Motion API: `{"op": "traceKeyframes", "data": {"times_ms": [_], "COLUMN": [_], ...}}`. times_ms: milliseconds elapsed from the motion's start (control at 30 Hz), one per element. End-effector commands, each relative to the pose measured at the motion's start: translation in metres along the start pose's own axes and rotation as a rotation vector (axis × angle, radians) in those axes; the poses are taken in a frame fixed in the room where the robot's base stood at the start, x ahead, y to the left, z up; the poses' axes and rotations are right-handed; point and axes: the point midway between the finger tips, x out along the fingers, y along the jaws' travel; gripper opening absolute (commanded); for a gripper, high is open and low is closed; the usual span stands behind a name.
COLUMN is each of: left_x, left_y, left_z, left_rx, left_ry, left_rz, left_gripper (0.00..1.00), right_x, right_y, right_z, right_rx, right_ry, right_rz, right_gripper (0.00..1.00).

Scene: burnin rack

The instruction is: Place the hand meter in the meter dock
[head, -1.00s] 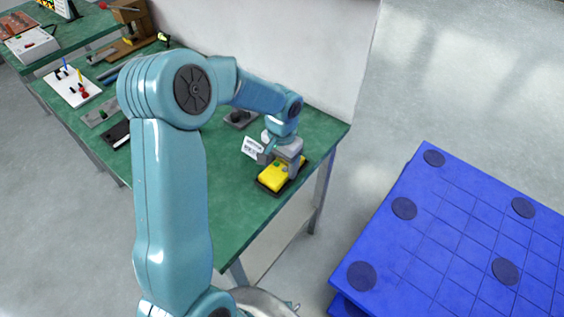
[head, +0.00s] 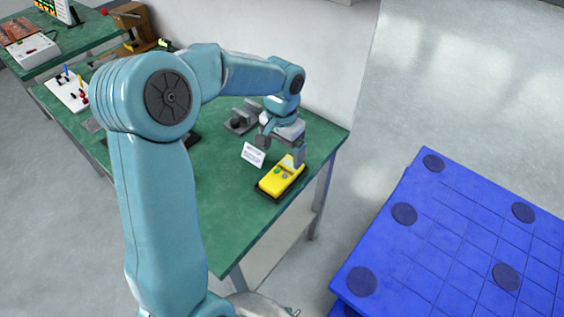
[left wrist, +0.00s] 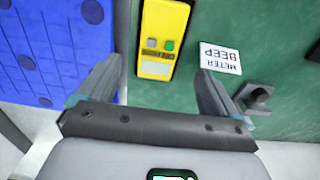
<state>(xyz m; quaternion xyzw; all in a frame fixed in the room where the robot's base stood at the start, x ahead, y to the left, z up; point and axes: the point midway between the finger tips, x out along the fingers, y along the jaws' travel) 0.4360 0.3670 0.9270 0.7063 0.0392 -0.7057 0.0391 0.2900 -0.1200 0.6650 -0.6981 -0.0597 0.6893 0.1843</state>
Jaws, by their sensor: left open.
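In the left wrist view the fingers (left wrist: 158,85) stand on either side of the meter's line, with gaps. My right gripper is not in view.
A blue pallet (head: 470,240) stands on the floor at the right. Tools lie on the bench's far left.

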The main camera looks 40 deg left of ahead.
Motion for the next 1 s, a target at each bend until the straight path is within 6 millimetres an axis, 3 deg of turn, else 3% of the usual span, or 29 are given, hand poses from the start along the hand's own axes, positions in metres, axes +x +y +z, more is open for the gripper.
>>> {"op": "traceKeyframes", "data": {"times_ms": [100, 300, 1000], "left_x": [-0.024, -0.042, -0.043], "left_y": [0.0, 0.0, 0.0], "left_z": [-0.001, 0.0, 0.001], "left_rx": [0.001, 0.001, 0.001], "left_ry": [0.003, -0.001, -0.001], "left_rz": [0.0, 0.0, 0.001], "left_gripper": [0.93, 0.93, 0.93], "right_x": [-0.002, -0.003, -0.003], "right_y": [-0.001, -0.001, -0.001], "right_z": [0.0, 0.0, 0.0], "right_rx": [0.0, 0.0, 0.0], "right_ry": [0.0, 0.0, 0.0], "right_rz": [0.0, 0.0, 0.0], "right_gripper": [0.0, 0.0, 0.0]}}
